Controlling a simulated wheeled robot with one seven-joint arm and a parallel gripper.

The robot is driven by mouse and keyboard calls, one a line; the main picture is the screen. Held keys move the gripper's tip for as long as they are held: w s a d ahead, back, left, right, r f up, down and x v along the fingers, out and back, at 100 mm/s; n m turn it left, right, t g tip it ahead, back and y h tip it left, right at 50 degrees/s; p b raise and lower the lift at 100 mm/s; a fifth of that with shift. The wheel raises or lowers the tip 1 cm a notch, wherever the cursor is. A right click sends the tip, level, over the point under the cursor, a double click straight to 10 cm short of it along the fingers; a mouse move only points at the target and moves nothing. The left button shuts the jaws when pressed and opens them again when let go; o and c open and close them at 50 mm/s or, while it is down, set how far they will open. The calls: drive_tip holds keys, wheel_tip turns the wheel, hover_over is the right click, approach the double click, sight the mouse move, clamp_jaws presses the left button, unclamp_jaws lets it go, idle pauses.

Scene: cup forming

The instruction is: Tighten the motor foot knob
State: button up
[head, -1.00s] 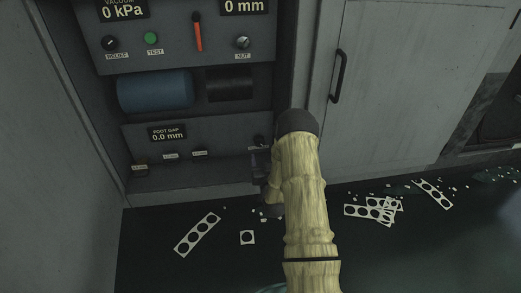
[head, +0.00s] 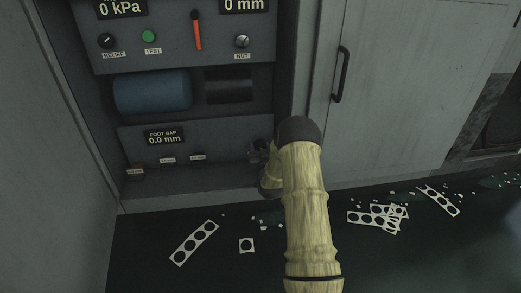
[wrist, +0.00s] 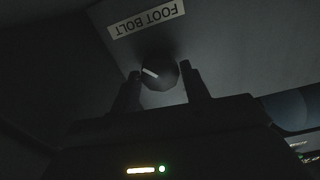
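The motor foot knob is a round dark knob (wrist: 159,72) with a white pointer line, below an upside-down "FOOT BOLT" label (wrist: 146,17) in the wrist view. My gripper (wrist: 161,82) is open, with one finger on each side of the knob's near part. Small gaps seem to show between fingers and knob, though the picture is dark. In the head view my gripper (head: 259,151) is at the right end of the foot panel and hides the knob. The "FOOT GAP" display (head: 164,137) reads 0.0 mm.
Small labelled pieces (head: 167,160) sit along the ledge under the panel. A blue cylinder (head: 152,92) lies above it. A cabinet door with a black handle (head: 341,74) stands close right of my arm. Punched strips (head: 194,243) and scraps litter the dark floor.

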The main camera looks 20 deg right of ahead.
drive_tip(key=c, duration=0.5)
drive_tip(key=shift+r+m+p, duration=0.1)
drive_tip(key=shift+m+p, duration=0.3)
drive_tip(key=shift+p, duration=0.05)
drive_tip(key=m+p, duration=0.3)
drive_tip(key=m, duration=0.1)
drive_tip(key=shift+s+d+p, duration=0.1)
drive_tip(key=shift+p, duration=0.3)
drive_tip(key=m+p, duration=0.3)
drive_tip(key=m, duration=0.1)
drive_tip(key=shift+m, duration=0.4)
drive_tip(key=m+p, duration=0.1)
drive_tip(key=m, duration=0.1)
drive_tip(key=m+p, duration=0.2)
drive_tip(key=m, duration=0.1)
drive_tip(key=shift+d+f, duration=0.1)
drive_tip(key=shift+f, duration=0.1)
drive_tip(key=m+p, duration=0.1)
drive_tip(key=m, duration=0.4)
drive_tip(key=shift+f+p, duration=0.2)
drive_tip(key=shift+p, duration=0.1)
